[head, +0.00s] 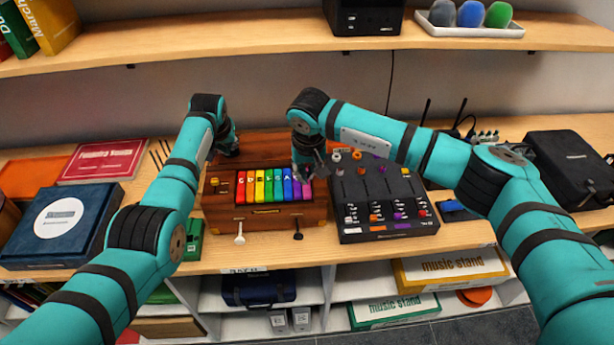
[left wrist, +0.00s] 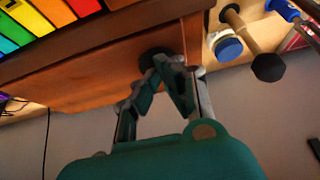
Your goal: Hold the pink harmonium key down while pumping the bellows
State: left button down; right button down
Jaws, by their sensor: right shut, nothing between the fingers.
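The wooden harmonium (head: 222,213) stands on the table with a row of coloured keys, red at the left to purple and pinkish at the right. The pink key (head: 308,196) seems to be the rightmost one, partly hidden by my right gripper. My right gripper (head: 309,176) is shut and empty, its tips low over the right-end keys; I cannot tell whether it presses one. My left gripper (head: 230,150) is behind the harmonium at its left. In the left wrist view its fingers (left wrist: 166,66) meet close together at a dark round knob (left wrist: 153,55) on the wooden panel. Their grip is unclear.
A black mixer (head: 385,205) with knobs stands right of the harmonium. A blue box (head: 60,225) lies at the left and a black case (head: 570,170) at the far right. A shelf (head: 230,40) runs above. Small knobs (head: 239,238) stick out of the harmonium's front.

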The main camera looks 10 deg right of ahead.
pick_arm(q)
jog(key=shift+f, duration=0.15)
